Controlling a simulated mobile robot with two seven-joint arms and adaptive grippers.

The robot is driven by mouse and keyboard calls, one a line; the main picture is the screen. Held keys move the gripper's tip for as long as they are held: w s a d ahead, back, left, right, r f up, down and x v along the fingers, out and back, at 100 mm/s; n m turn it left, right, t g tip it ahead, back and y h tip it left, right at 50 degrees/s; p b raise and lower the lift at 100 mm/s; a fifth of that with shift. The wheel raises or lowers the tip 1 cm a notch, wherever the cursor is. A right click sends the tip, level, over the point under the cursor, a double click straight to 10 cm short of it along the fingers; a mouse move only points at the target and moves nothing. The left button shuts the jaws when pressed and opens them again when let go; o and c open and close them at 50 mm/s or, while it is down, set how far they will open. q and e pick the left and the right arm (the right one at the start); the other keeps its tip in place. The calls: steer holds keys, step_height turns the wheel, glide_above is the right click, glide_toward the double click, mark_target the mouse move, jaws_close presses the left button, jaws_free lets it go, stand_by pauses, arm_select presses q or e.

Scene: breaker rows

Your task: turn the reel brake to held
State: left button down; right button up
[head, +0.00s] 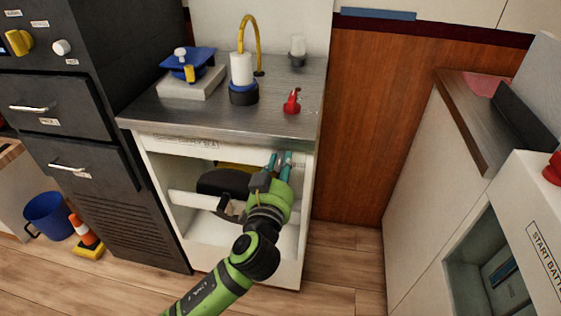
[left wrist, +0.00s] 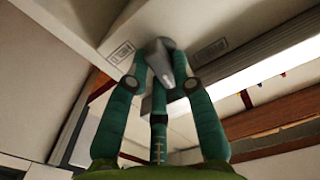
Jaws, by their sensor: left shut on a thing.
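My left gripper (head: 279,163) reaches up under the front edge of the metal counter. Its teal fingers also show in the left wrist view (left wrist: 161,84), on both sides of a grey tapered handle (left wrist: 158,56). They are shut on this handle, which I take to be the reel brake. In the head view the handle is hidden. My right gripper is in neither view.
Below is an open white bay (head: 215,225). A dark drawer cabinet (head: 75,115) stands left. Floor at right of the bay is clear.

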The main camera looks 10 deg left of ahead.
arm_select(q)
steer(key=m+p, duration=0.2)
steer(key=m, duration=0.2)
steer(key=shift+m, duration=0.3)
steer(key=m+p, duration=0.2)
steer(key=m, duration=0.1)
steer(key=shift+f+m, duration=0.1)
steer(key=shift+m, duration=0.3)
steer(key=m+p, duration=0.2)
steer(key=m, duration=0.3)
steer(key=shift+f+p, duration=0.15)
steer(key=shift+p, duration=0.25)
steer(key=shift+m+p, duration=0.45)
steer(key=shift+m, duration=0.65)
steer(key=shift+a+f, duration=0.1)
steer(key=shift+m, duration=0.3)
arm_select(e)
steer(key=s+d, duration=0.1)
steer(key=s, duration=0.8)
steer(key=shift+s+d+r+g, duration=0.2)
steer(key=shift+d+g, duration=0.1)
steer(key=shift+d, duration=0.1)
